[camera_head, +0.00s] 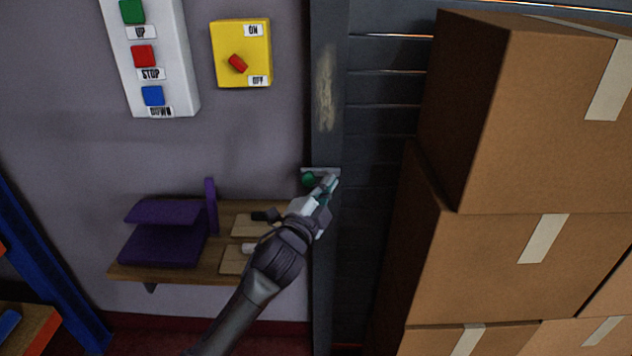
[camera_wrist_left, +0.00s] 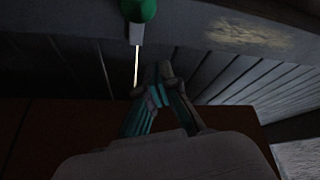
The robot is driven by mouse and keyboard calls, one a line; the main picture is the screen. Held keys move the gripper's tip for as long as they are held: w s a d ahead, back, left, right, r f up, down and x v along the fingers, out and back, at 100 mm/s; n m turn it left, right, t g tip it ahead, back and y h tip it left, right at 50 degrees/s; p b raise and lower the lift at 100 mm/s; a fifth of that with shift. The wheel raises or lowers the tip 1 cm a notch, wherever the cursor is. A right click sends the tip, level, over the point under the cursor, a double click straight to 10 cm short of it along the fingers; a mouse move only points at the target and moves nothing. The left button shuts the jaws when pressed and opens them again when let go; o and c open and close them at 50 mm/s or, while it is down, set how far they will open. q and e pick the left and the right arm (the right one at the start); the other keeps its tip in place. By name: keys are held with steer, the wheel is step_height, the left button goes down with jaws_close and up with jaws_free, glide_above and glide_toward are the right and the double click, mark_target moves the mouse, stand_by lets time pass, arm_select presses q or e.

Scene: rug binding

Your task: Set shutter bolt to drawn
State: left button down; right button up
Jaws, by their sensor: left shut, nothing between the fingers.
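The shutter bolt has a green knob (camera_head: 309,179) on a pale plate, fixed on the dark shutter post (camera_head: 325,110). The knob also shows at the top of the left wrist view (camera_wrist_left: 138,9). My left gripper (camera_head: 331,182) is at the bolt, just right of the knob in the head view, partly covering the plate. In the left wrist view its fingers (camera_wrist_left: 162,85) are together and empty, below the knob and apart from it. How far the bolt is slid is hard to tell. My right gripper is not in view.
Stacked cardboard boxes (camera_head: 540,110) stand close on the right in front of the shutter. A wooden shelf (camera_head: 180,272) with a purple object (camera_head: 165,240) sits below left. A yellow ON/OFF switch box (camera_head: 226,48) and a white UP/STOP/DOWN panel (camera_head: 181,75) are on the wall.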

mark_target(312, 182)
arm_select(q)
steer(key=w+a, duration=0.1)
steer(key=w+a+f, duration=0.1)
steer(key=w, duration=0.1)
steer(key=shift+a+f+p, duration=0.2)
steer(key=shift+p, duration=0.1)
steer(key=shift+a, duration=0.45)
steer(key=a+p, duration=0.1)
steer(key=a, duration=0.2)
steer(key=shift+a+p, duration=0.3)
steer(key=shift+a, duration=0.05)
